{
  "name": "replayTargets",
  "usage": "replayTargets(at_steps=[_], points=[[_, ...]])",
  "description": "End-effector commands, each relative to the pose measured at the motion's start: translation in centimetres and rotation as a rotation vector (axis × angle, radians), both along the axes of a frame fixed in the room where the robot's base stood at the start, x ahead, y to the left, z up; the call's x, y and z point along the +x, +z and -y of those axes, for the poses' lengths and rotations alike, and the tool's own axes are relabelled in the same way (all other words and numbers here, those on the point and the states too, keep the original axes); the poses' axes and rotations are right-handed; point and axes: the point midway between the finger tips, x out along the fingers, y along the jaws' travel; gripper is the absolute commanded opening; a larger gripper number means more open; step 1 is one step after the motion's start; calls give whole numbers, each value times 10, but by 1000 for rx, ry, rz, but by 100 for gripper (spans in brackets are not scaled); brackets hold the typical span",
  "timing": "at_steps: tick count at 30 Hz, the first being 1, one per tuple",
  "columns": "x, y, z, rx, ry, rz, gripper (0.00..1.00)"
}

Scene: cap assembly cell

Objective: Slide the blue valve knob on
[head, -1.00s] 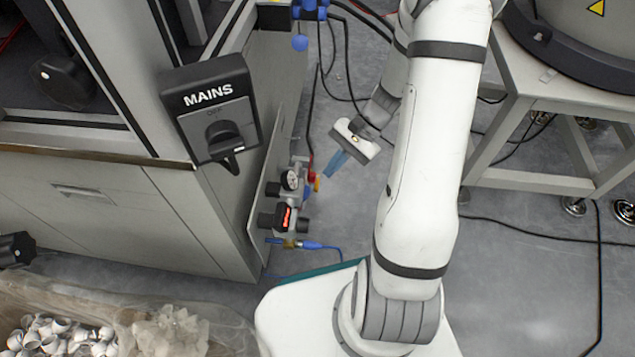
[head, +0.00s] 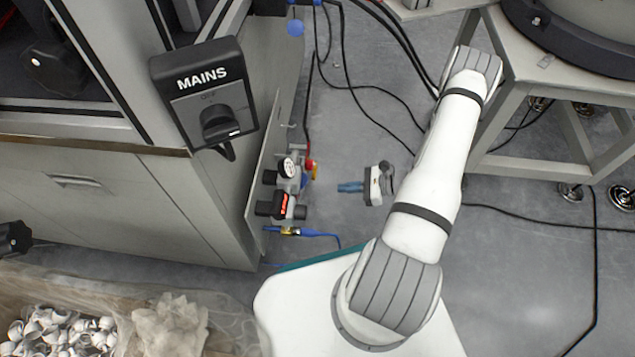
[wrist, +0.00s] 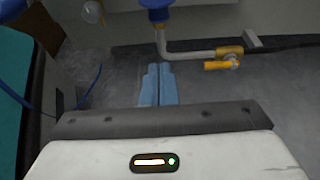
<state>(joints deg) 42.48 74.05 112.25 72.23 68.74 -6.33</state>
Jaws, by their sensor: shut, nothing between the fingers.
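A blue part (wrist: 158,8), cut off by the top edge of the wrist view, lies ahead of my fingertips, with a metal pipe bending away to the right below it. I cannot tell whether it is the valve knob. In the head view a small blue part (head: 304,181) shows on the cabinet-side air unit, partly hidden among its fittings. My gripper (head: 342,187) points left toward this unit, with a gap between. Its light-blue fingers (wrist: 158,72) are together and empty.
A blue hose (head: 322,235) runs below. A MAINS switch (head: 206,95) juts from the cabinet corner. Grey floor is clear around my gripper; a table (head: 530,110) stands right.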

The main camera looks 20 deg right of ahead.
Motion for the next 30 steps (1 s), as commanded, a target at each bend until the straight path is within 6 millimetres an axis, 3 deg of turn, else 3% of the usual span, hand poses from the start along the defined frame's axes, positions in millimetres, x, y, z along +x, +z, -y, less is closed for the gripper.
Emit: replayTargets(at_steps=[10,23,25,30], points=[[5,-6,-13,1,5,-2,0],[36,-36,-91,-1,6,-2,0],[37,-13,-87,-3,0,1,0],[36,4,-87,-2,0,0,0]])
